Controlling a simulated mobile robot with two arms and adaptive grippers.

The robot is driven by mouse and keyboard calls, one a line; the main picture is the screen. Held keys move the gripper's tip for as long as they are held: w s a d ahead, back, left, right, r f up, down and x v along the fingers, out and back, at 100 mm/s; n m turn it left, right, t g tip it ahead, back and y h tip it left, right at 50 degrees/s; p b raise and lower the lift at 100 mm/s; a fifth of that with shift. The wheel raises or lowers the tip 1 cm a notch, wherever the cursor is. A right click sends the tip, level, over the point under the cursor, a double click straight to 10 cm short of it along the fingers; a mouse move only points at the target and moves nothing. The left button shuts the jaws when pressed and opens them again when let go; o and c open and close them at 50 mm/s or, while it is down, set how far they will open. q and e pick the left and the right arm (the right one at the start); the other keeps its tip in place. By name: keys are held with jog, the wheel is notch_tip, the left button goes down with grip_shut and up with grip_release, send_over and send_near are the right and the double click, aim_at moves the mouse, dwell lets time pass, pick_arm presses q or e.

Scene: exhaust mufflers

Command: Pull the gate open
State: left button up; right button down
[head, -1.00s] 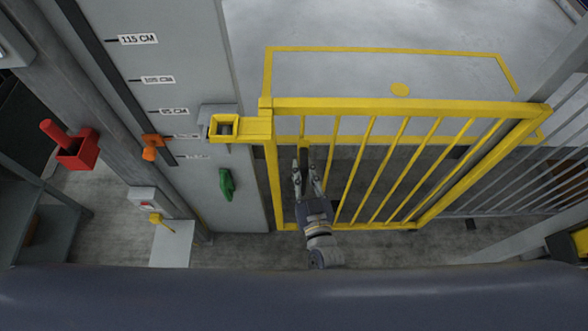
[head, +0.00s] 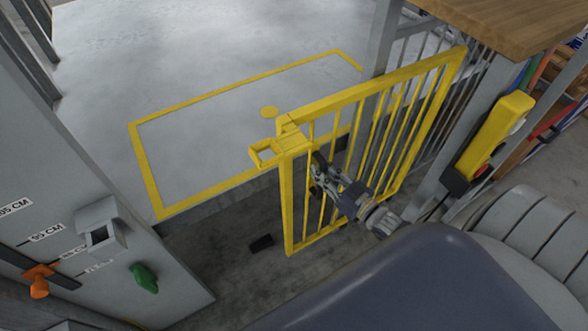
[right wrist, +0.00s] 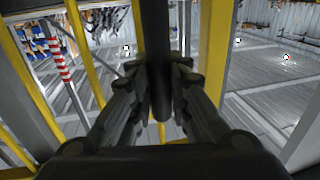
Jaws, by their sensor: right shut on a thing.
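The yellow barred gate (head: 372,84) stands swung away from the grey post panel (head: 70,160) at the left in the head view. Its yellow latch bracket (head: 264,154) is well apart from the grey catch (head: 101,231) on that panel. My right gripper (head: 320,172) is at the gate's near upright, among the bars. In the right wrist view my right gripper (right wrist: 160,100) is shut on the dark vertical handle bar (right wrist: 156,45), its fingers on both sides. My left gripper is not in view.
Beyond the opening lies a grey floor with a yellow outlined rectangle (head: 147,178). A green knob (head: 144,279) and an orange pointer (head: 38,281) are on the left panel. A wooden top (head: 505,22) and a yellow box (head: 495,135) are at the right.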

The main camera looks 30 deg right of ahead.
aim_at(328, 155)
jog(key=d+b, duration=0.1)
jog(key=d, duration=0.5)
jog(key=c, duration=1.5)
grip_release()
jog(key=s, duration=0.4)
jog(key=s+d, duration=0.1)
jog(key=s, duration=0.3)
jog(key=s+d, duration=0.1)
jog(key=s, duration=0.3)
jog(key=shift+d, duration=0.2)
